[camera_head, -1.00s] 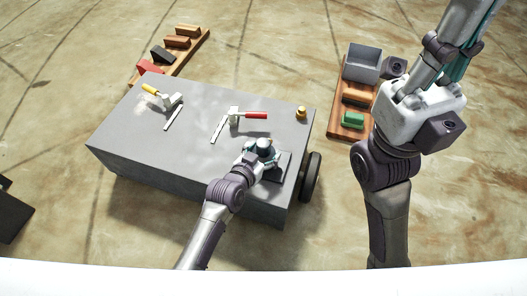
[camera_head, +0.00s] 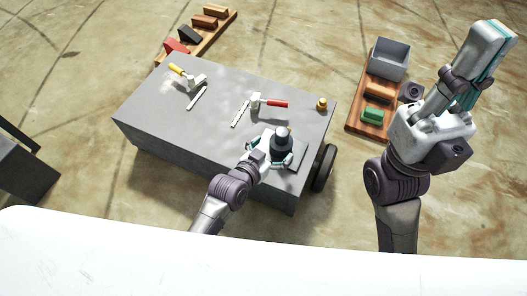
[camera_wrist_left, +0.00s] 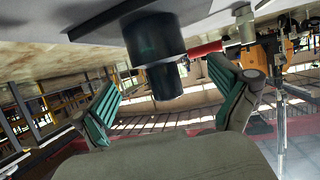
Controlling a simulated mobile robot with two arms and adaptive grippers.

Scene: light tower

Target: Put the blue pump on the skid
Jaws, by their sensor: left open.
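The pump, a dark blue-grey cylinder (camera_head: 281,140), stands upright on a dark square plate (camera_head: 299,153), which I take to be the skid, at the near right corner of a grey cart top. My left gripper (camera_head: 268,162) is open at the near side of the pump, with a teal finger to either side. In the left wrist view, the pump (camera_wrist_left: 158,60) shows tilted and dark between and beyond the spread fingers (camera_wrist_left: 165,100); I see no finger pressing on it. My right gripper (camera_head: 494,42) is raised at the upper right, away from the cart; its finger state is unclear.
On the grey cart (camera_head: 165,105) lie a yellow-handled valve (camera_head: 190,80), a red-handled valve (camera_head: 262,104) and a small brass part (camera_head: 321,104). A wooden board (camera_head: 355,128) with a grey bin (camera_head: 389,60) and blocks is at right. Another board (camera_head: 212,38) is behind.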

